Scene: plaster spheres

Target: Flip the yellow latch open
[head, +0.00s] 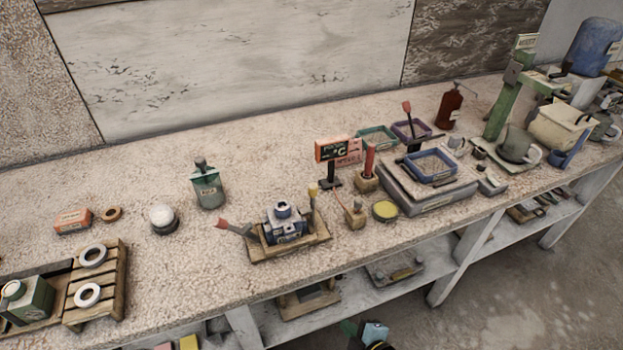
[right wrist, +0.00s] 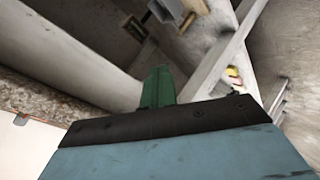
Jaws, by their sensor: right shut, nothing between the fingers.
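The yellow latch (head: 313,191) is a small yellow-tipped lever standing roughly upright at the right end of a wooden fixture (head: 262,253). A blue block (head: 285,222) with a round top sits in the middle of this fixture. A red-tipped lever (head: 223,225) leans out to the left at its other end. My right gripper (head: 350,328) is at the bottom of the head view, in front of and below the table edge, well apart from the latch. Its green fingers (right wrist: 157,88) are shut and empty in the right wrist view. My left gripper is not in view.
A small wooden block with a peg (head: 355,215), a yellow round tin (head: 385,210) and a red-and-black sign (head: 333,150) stand right of the fixture. A grey platform with a blue tray (head: 432,167) lies farther right. The table (head: 180,275) is clear in front-left of the fixture.

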